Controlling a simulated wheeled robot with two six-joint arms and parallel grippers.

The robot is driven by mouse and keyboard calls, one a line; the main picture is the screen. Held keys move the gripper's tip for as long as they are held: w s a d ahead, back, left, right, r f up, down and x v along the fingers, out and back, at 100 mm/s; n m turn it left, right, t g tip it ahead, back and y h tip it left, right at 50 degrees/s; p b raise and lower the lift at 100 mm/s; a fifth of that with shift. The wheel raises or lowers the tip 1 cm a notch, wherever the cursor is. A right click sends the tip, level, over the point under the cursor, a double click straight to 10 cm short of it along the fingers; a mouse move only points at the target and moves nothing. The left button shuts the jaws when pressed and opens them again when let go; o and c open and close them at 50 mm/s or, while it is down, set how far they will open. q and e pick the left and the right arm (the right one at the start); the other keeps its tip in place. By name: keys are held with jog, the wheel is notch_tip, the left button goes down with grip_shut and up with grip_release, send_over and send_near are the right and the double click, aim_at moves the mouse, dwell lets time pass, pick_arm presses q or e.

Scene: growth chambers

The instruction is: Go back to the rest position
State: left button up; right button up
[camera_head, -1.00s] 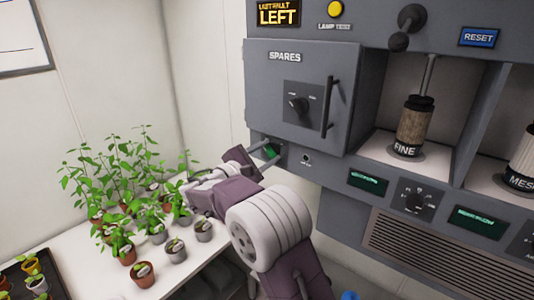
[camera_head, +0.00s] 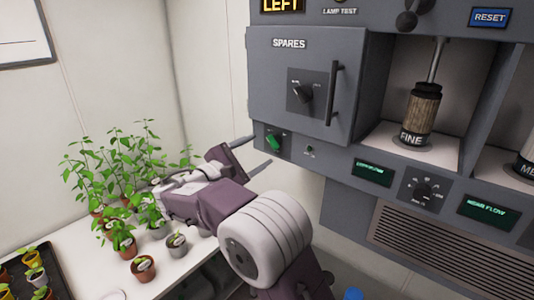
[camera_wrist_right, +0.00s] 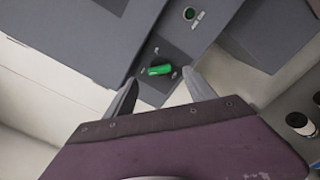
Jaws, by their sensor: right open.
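My right gripper (camera_head: 252,155) is open and empty in the head view, in front of the lower left corner of the grey cabinet. Its two fingers are spread and also show in the right wrist view (camera_wrist_right: 160,84). A green switch (camera_head: 273,143) sits on the panel under the SPARES door, just beyond the fingertips. In the right wrist view the green switch (camera_wrist_right: 160,70) shows between the fingertips, with no finger seen closed on it. My left gripper is not in view.
The grey cabinet (camera_head: 300,85) has a shut SPARES door with a dial and handle. A FINE cylinder (camera_head: 420,112) stands in an open bay to the right. A white bench (camera_head: 85,262) at left holds several potted plants (camera_head: 130,165), close behind my right arm.

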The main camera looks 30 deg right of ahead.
jog(key=v, duration=0.3)
dwell(0.4)
